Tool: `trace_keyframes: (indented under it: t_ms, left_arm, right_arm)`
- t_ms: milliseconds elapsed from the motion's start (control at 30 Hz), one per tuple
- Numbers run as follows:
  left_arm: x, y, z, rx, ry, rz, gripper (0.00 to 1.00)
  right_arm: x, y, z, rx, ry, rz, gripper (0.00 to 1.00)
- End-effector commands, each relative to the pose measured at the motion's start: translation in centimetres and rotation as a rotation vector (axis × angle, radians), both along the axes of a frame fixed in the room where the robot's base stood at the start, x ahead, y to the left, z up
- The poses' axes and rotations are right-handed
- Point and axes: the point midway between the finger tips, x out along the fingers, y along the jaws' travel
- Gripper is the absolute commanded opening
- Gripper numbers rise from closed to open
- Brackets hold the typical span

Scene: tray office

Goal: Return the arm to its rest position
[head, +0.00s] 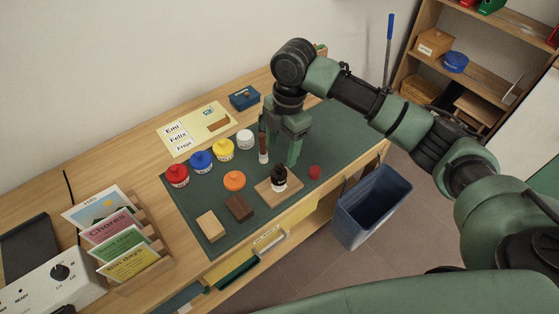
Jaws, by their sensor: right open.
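My right arm reaches in from the right, and its gripper (281,146) points down over the back right part of the green mat (205,222). It is open, with its fingers apart. A brown and white upright item (263,148) shows beside the left finger; I cannot tell whether it stands between the fingers. A small dark bottle (279,179) stands on a wooden board (266,191) just in front of the gripper. My left gripper is not in view.
Red, blue, yellow and white jars (200,161) stand along the mat's back. An orange lid (234,180), two blocks (239,207) and a red piece (314,172) lie nearer. A card rack (140,245) is left. A blue bin (370,205) stands on the floor at right.

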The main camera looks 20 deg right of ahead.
Motion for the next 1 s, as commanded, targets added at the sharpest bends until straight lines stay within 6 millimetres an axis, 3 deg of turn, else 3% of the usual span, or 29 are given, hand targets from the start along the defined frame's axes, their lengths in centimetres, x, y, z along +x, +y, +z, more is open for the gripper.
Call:
trace_keyframes:
  t_ms: [200, 733, 867, 1000]
  left_arm:
    - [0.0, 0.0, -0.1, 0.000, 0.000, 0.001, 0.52]
    - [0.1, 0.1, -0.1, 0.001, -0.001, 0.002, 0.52]
    - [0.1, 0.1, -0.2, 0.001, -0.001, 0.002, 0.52]
    - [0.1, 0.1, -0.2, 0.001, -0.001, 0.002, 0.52]
  right_arm:
    - [0.1, -0.2, 1.7, 0.000, -0.001, 0.001, 0.62]
    - [0.0, -0.1, 1.7, 0.001, 0.000, -0.001, 0.62]
    - [-1.2, 1.3, -0.1, 0.019, -0.001, -0.030, 0.62]
    - [-4.4, 4.4, -3.9, 0.078, -0.013, -0.150, 0.62]
